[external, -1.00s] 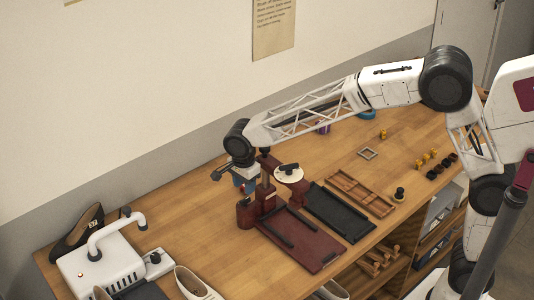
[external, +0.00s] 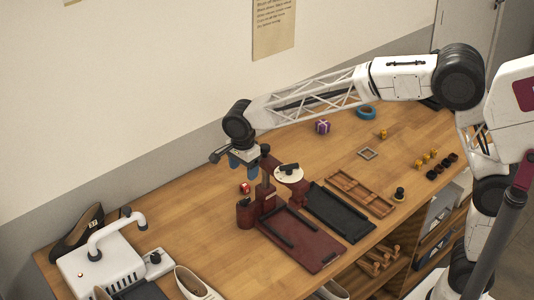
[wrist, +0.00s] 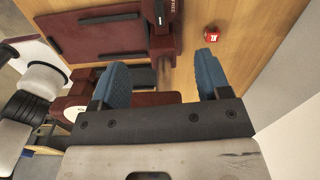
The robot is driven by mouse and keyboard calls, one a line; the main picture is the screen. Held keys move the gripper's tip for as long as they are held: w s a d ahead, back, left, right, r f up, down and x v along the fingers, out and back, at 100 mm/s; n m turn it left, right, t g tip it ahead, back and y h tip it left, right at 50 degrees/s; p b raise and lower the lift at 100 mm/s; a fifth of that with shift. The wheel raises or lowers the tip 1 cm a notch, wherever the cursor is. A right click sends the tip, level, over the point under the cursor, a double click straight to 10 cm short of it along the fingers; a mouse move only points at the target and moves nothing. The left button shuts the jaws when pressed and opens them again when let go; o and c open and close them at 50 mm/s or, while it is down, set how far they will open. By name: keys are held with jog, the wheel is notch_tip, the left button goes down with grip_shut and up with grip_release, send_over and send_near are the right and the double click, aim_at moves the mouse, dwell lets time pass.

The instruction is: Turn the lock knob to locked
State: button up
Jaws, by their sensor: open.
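The dark red press (external: 268,204) stands mid-table. It has a dark red bed (external: 305,242) with a black strip. At its left end is a round dark red housing (external: 245,214) with a small knob on top. My gripper (external: 244,166) is above and behind this end of the press. Its blue fingers, also in the wrist view (wrist: 162,72), are apart with nothing held between them.
A small red cube (external: 245,188) lies behind the press. A round white dial (external: 288,173) with a black handle is on the press's far side. A black tray (external: 340,212) and a wooden tray (external: 361,194) lie to the right. A white machine (external: 102,268) stands front left.

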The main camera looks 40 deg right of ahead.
jog(key=n, duration=1.7)
send_over(245, 199)
notch_tip(245, 199, down, 5)
jog(key=shift+s+a+r, duration=0.1)
jog(key=shift+r, duration=0.1)
jog(key=shift+f, duration=0.15)
jog(key=shift+f, duration=3.8)
jog(key=c, duration=0.9)
